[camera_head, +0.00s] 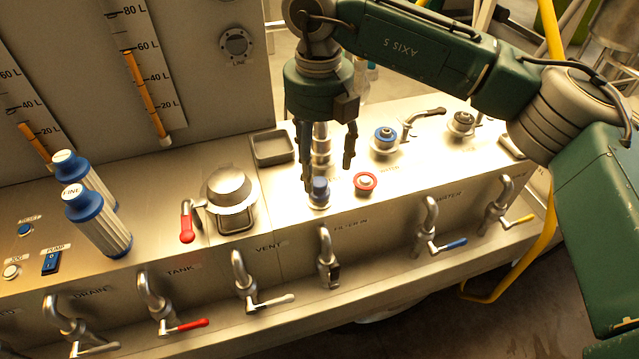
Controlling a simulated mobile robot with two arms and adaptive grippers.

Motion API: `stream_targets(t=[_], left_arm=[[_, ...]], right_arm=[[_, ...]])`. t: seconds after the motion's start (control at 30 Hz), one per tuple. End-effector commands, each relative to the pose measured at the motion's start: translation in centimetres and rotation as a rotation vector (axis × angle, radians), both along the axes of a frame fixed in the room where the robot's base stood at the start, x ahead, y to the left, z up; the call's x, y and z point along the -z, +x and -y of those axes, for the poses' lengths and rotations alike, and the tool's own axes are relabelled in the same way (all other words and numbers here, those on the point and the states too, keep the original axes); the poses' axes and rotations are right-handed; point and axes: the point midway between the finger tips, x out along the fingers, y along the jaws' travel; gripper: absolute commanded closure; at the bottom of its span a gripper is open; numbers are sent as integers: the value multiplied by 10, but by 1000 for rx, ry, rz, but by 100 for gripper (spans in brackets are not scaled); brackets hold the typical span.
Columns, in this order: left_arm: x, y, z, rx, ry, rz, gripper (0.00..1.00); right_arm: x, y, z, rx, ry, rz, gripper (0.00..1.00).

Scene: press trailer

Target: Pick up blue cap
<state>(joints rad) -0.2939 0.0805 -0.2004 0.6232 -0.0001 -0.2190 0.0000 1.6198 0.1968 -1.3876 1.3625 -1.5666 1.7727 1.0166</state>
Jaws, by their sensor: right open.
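A blue cap (319,187) sits upright on a metal fitting on the steel counter, near its front edge. My right gripper (328,178) points down over it from above, with its fingers apart and nothing held between them. The left finger's tip overlaps the cap's left side in the picture; I cannot tell whether they touch. The right finger hangs to the right of the cap, with its tip higher in the picture. My left gripper is not in view.
A red ring fitting (365,184) is just right of the cap. A blue-ringed fitting (385,138) stands behind it, and a metal tray (272,148) lies to the left. A lidded filler (231,192) and two blue-topped filters (98,219) stand further left. Taps line the front.

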Motion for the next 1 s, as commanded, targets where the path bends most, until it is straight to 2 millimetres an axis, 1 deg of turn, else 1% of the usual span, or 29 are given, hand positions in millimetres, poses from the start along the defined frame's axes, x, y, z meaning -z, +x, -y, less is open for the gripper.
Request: stream_targets(t=[0.1,0.2,0.27,0.37,0.5,0.63,0.73,0.93,0.97,1.0], left_arm=[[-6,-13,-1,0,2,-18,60],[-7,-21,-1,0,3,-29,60],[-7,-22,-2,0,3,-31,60],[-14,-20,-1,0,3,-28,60],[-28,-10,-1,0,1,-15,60],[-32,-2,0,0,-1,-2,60],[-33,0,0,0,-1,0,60],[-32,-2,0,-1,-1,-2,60],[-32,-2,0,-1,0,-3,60],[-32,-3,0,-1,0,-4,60]], right_arm=[[18,-1,0,-1,0,-4,34],[28,0,0,-1,3,-2,34],[32,0,0,-2,3,-2,34],[39,1,0,-1,2,-4,34],[59,4,1,-2,2,-5,34],[77,5,1,-3,3,-4,34],[84,5,1,-3,5,-3,34],[85,6,1,-3,5,-2,34],[85,6,1,-3,5,-2,38],[85,6,1,-3,5,-2,46]])
